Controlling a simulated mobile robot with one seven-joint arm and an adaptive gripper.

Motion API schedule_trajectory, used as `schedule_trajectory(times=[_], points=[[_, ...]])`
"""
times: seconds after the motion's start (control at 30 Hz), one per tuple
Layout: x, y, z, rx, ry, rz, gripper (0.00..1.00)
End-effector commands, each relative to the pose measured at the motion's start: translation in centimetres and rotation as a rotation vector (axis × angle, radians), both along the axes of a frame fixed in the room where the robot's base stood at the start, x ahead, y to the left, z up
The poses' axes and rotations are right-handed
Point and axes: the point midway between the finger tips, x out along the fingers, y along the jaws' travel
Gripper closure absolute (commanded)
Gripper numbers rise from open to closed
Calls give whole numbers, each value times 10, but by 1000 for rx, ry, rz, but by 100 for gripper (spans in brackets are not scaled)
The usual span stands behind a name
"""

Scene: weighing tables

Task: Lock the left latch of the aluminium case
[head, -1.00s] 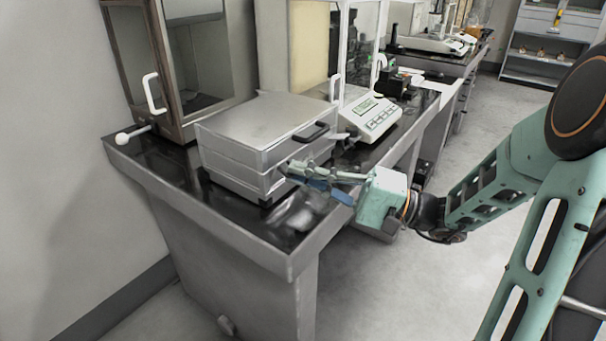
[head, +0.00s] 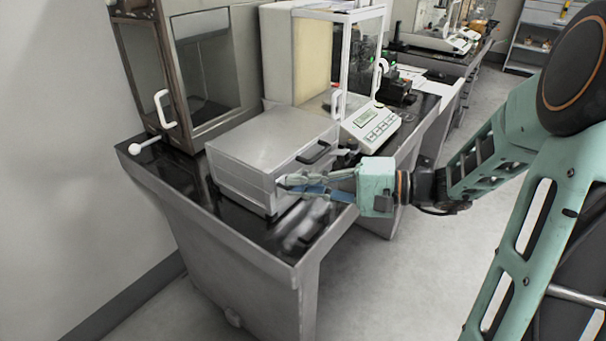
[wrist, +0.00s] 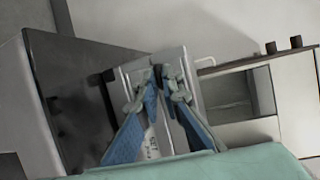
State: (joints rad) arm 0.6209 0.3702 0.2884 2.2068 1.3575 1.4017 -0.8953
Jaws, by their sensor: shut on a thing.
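The aluminium case (head: 265,145) lies with its lid down on the dark-topped table, its black handle (head: 314,152) on the front side. My gripper (head: 283,182) is at the case's front, left of the handle, with its fingertips together against the left latch area. It is shut on the left latch, which the fingertips hide. In the wrist view my blue-padded fingers (wrist: 158,78) converge at the edge of the case (wrist: 128,72). I cannot tell the latch's angle.
A balance with a keypad (head: 370,125) stands right of the case. A glass-fronted cabinet (head: 200,75) with a white handle stands behind it at the left. The table's front strip (head: 285,240) is bare and glossy.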

Motion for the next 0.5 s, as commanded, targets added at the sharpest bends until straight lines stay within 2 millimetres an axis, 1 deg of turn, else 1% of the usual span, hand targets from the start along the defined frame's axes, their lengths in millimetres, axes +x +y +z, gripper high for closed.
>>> schedule_trajectory(times=[0.03,0.43,0.47,0.5], points=[[0,0,3,-14,11,1,100],[1,0,0,-31,26,-3,100],[1,0,0,-31,26,-3,92],[1,0,0,-30,26,-3,88]])
